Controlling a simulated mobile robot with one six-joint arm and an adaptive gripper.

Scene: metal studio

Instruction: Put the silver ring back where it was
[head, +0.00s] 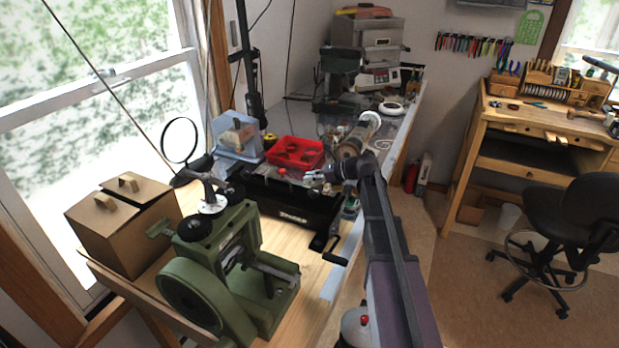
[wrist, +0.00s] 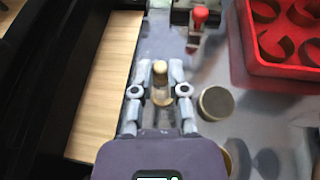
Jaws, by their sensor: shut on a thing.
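A short round metal piece (wrist: 215,103) lies close to the right finger. A small red-topped tool (wrist: 199,20) stands ahead of the gripper. A green rolling machine (head: 235,265) and cardboard boxes (head: 110,235) stand at left. A pale blue machine (head: 238,138) is behind.

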